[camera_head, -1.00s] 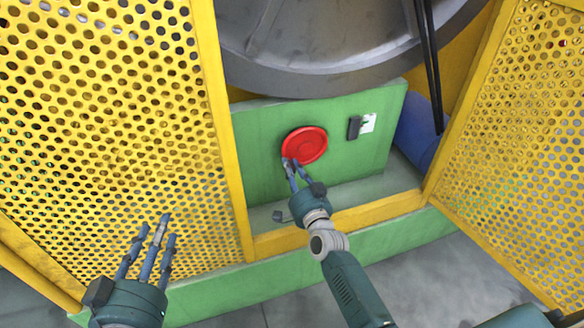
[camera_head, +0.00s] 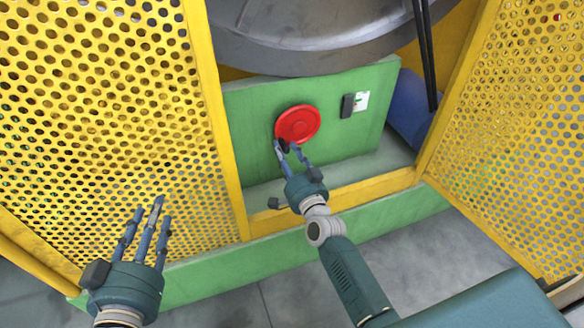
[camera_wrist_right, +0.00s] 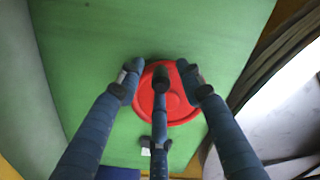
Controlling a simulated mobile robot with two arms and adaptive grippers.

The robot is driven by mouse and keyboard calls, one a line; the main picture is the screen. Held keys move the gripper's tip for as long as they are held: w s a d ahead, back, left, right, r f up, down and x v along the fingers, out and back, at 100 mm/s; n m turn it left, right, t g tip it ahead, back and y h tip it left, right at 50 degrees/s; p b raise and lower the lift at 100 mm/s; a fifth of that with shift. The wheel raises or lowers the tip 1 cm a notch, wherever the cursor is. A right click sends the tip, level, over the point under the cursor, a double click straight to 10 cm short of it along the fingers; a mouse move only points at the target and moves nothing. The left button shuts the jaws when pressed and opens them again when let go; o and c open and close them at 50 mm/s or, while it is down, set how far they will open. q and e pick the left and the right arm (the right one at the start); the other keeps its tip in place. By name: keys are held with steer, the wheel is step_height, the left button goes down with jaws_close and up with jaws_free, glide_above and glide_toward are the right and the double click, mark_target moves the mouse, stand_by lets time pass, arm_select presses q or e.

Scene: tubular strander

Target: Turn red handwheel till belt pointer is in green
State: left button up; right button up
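The red handwheel (camera_head: 298,124) is a round disc on the green panel (camera_head: 255,150). My right gripper (camera_head: 287,148) is at its lower left rim, with fingers apart. In the right wrist view the fingers (camera_wrist_right: 160,76) spread in front of the red handwheel (camera_wrist_right: 176,108), one finger crossing its face. I cannot tell whether they touch it. A small white plate with a green mark (camera_head: 362,100) sits right of the wheel, beside a dark block (camera_head: 347,105). The pointer's position is too small to read. My left gripper (camera_head: 146,222) is open and empty, left of the wheel.
Yellow perforated guards (camera_head: 100,110) stand left and right (camera_head: 510,130) of the panel. A large grey drum (camera_head: 310,30) hangs above it. A yellow sill (camera_head: 345,192) and a green base beam (camera_head: 390,217) run below. Black cables (camera_head: 426,50) and a blue cylinder (camera_head: 408,105) are at the right.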

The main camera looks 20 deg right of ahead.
steer(key=s, duration=1)
steer(key=shift+d, duration=0.1)
